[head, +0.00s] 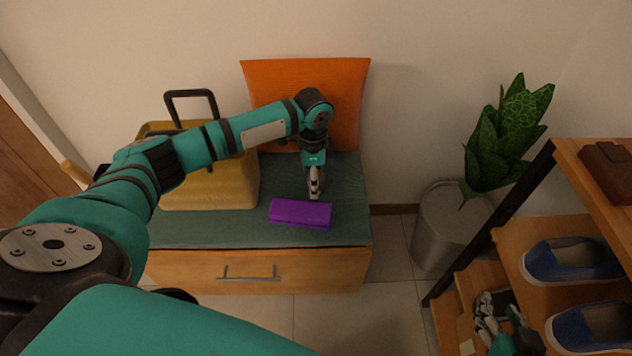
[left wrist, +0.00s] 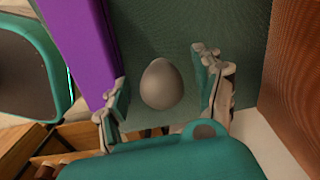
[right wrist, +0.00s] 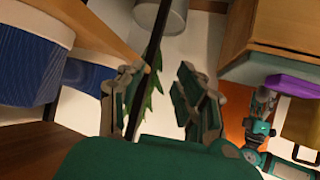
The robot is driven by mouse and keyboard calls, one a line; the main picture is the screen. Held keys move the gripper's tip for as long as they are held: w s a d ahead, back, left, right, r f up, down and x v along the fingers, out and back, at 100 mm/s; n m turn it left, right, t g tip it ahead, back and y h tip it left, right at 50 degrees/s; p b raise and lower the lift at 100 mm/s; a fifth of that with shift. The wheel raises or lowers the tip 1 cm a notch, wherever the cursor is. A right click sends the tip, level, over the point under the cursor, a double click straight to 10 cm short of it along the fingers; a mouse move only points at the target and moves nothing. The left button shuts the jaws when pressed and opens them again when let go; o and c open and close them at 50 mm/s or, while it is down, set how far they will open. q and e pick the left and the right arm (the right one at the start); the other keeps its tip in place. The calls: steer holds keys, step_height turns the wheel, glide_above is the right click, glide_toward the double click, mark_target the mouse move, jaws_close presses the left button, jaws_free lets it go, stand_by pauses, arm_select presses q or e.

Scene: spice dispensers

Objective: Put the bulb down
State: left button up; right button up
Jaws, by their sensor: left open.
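The bulb (left wrist: 162,84) is a smooth grey, egg-shaped thing in the left wrist view. It appears to lie on the green bench cushion (head: 190,232), between the spread fingers of my left gripper (head: 315,184), with gaps on both sides. In the head view the bulb cannot be made out; my left gripper points down at the cushion there, just behind a purple case (head: 300,213). My right gripper (head: 497,312) is open and empty beside the shoe rack, at the lower right.
An orange pillow (head: 342,105) leans on the wall behind my left gripper. A yellow bag (head: 225,187) stands to its left. The purple case also shows in the left wrist view (left wrist: 80,45). A potted plant (head: 505,140) and the shoe rack (head: 510,235) with blue shoes (head: 570,260) stand right.

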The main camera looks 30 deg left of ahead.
arm_select(q)
steer(key=c, duration=1.4)
steer(key=shift+r, duration=0.15)
